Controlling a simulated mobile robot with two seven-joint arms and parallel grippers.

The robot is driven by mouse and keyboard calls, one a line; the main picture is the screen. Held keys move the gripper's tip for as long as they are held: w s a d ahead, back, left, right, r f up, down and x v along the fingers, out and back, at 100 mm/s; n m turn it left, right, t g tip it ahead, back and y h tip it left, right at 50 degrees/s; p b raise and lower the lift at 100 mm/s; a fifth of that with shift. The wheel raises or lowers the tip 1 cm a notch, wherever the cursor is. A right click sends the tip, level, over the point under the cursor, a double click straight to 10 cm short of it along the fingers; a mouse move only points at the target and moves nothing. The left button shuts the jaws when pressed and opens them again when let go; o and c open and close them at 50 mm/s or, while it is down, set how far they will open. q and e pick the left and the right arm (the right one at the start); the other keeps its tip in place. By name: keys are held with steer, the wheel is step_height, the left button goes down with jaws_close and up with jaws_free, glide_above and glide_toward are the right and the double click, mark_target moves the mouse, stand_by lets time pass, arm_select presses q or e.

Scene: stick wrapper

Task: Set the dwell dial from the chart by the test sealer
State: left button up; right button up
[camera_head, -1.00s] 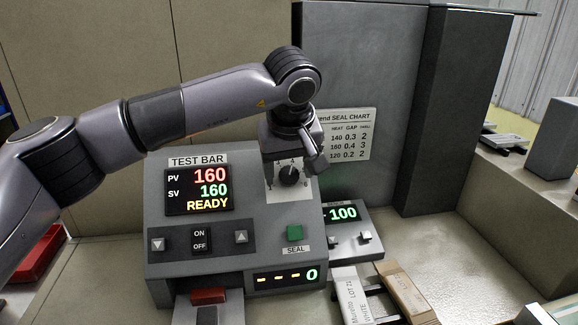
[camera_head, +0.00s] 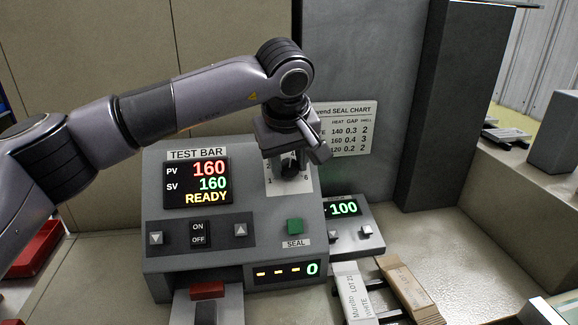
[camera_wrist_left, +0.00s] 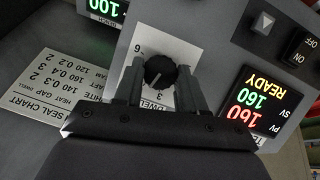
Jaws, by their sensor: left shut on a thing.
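The dwell dial is a black round knob (camera_wrist_left: 159,72) on a white numbered plate (camera_head: 303,184), on the grey TEST BAR sealer (camera_head: 160,265). My left gripper (camera_head: 290,166) reaches down over the dial and is shut on the knob, with a finger on each side of it (camera_wrist_left: 160,84). In the left wrist view the knob's pale pointer line shows, but its exact number is unclear. The SEAL CHART (camera_head: 345,128) hangs behind on the grey panel. Its rows show heat 140, 160 and 120 with dwell 2, 3 and 2; its left edge is hidden. My right gripper is not in view.
The sealer display (camera_head: 198,184) reads PV 160, SV 160, READY. Below are an ON/OFF switch (camera_head: 198,236), a green SEAL button (camera_head: 295,226) and a counter (camera_head: 287,272) at 0. A bench unit (camera_head: 352,238) reading 100 and labelled packets (camera_head: 358,290) stand at right.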

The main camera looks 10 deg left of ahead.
arm_select(q)
steer(key=n+b, duration=0.1)
steer(key=n+h+b, duration=0.1)
steer(key=b, duration=0.1)
steer(key=n+t+b, duration=0.1)
steer(key=n+b, duration=0.1)
steer(key=shift+s+a+f, duration=0.1)
steer(key=shift+f, duration=0.15)
steer(key=shift+n+t+h+b, duration=0.3)
steer(key=shift+n+b, duration=0.3)
steer(key=shift+b, duration=0.2)
steer(key=shift+r+n+t+b, duration=0.1)
steer(key=shift+n+t+b, duration=0.2)
steer(key=shift+n+b, duration=0.35)
steer(key=shift+r, duration=0.1)
steer(key=o, duration=1.1)
steer(key=shift+c, duration=0.2)
steer(key=v, duration=0.7)
